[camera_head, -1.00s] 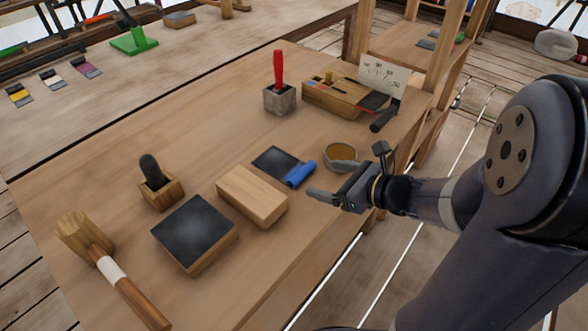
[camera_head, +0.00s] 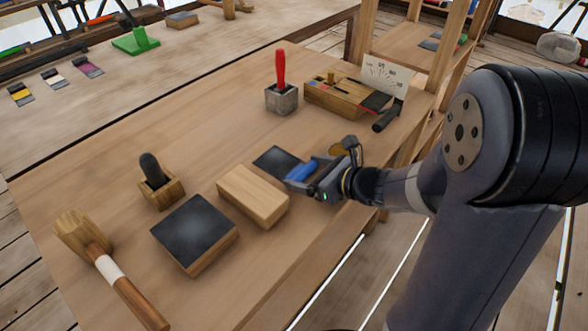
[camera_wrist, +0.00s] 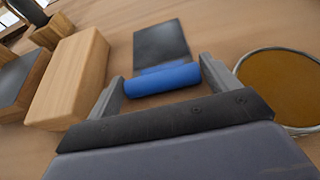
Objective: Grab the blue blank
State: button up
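The blue blank (camera_head: 301,172) is a short blue cylinder lying at the near edge of a dark flat pad (camera_head: 276,161) on the workbench. In the wrist view the blank (camera_wrist: 162,79) lies crosswise between the two fingers of my open gripper (camera_wrist: 160,82). One finger is at each end of it, and I cannot tell whether either touches. In the head view my gripper (camera_head: 308,178) is low over the bench, around the blank, and partly hides it.
A wooden block (camera_head: 252,195) stands close on the left. A round tin (camera_wrist: 280,85) with amber contents is close on the right.

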jog(key=c, duration=0.8)
jog(key=shift+r, duration=0.1)
